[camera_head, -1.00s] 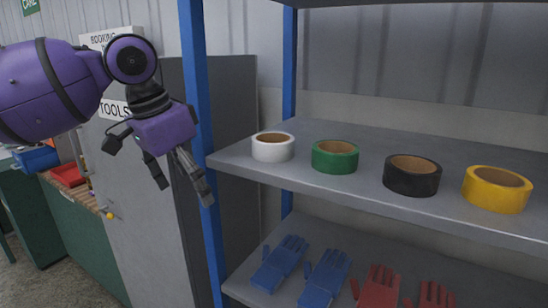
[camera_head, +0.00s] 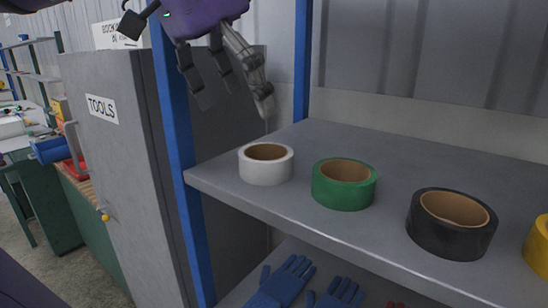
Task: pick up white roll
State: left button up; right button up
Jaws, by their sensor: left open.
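The white roll (camera_head: 266,171) lies flat at the left end of the grey shelf (camera_head: 380,150), its brown core facing up. My left gripper (camera_head: 235,104) is purple with dark grey fingers. It hangs above and a little left of the white roll, fingers pointing down, open and empty. Clear space shows between its fingertips and the roll. My right gripper is not in view.
A green roll (camera_head: 344,188) stands right of the white one, then a black roll (camera_head: 451,228) and a yellow roll (camera_head: 541,247). A blue post (camera_head: 175,120) rises at the shelf's left front corner. Blue gloves (camera_head: 281,284) lie on the shelf below.

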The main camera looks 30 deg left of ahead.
aim_at(261, 153)
pick_arm(q)
jog(key=x, duration=0.3)
jog(key=shift+s+a, duration=0.1)
jog(key=shift+s, duration=0.15)
jog(key=b+x, duration=0.1)
jog(key=x, duration=0.6)
jog(key=shift+w+f, duration=0.1)
jog(key=shift+f, duration=0.05)
jog(key=c, duration=1.3)
